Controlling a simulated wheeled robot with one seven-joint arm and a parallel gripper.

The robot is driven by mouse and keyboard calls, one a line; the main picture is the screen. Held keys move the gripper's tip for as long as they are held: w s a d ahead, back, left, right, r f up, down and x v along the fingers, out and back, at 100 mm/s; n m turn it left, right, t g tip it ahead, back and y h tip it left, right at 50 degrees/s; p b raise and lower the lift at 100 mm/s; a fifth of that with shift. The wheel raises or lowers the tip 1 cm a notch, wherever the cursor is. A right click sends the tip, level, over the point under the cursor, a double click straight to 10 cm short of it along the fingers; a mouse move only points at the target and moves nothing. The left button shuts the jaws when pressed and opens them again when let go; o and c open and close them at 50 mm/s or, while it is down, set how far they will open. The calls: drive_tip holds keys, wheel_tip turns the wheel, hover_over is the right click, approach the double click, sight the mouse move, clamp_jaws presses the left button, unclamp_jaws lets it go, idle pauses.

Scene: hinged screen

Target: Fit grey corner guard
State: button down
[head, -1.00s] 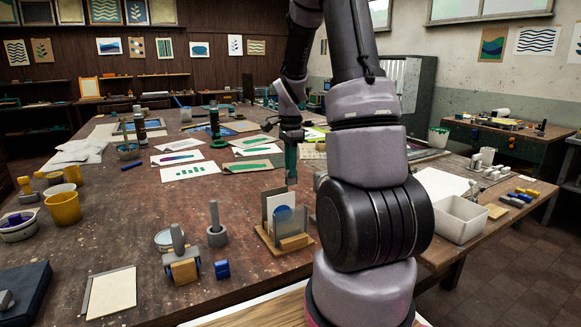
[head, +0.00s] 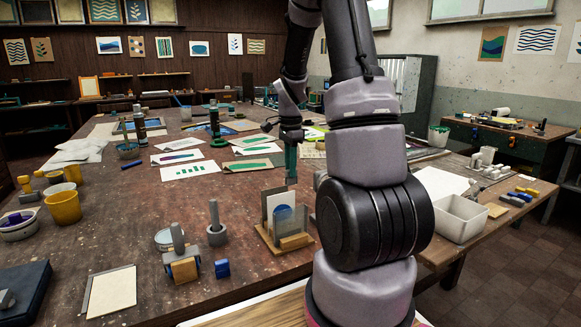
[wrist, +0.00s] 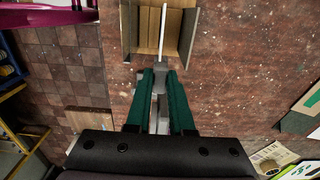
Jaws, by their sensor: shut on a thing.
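The hinged screen (head: 284,217) stands upright on a wooden base near the front of the bench, with grey and pale panels and a blue round shape. In the wrist view the screen's white panel edge (wrist: 164,28) shows end-on at the top, between grey side panels. My gripper (head: 291,180) points down just behind the screen in the head view. In the wrist view its teal fingers (wrist: 160,74) are shut on a grey piece, which looks like the corner guard (wrist: 159,84). The guard is close to the screen's near edge; whether they touch is unclear.
A grey cylinder holder (head: 217,235) and a wooden-based stamp block (head: 182,267) stand left of the screen. Printed sheets (head: 190,172) lie further back. A white bin (head: 460,218) stands at right.

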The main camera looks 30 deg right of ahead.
sight(290, 181)
drive_tip(key=shift+f, duration=2.5)
idle(0.3)
drive_tip(key=c, duration=0.7)
unclamp_jaws()
drive_tip(key=shift+r, duration=3.55)
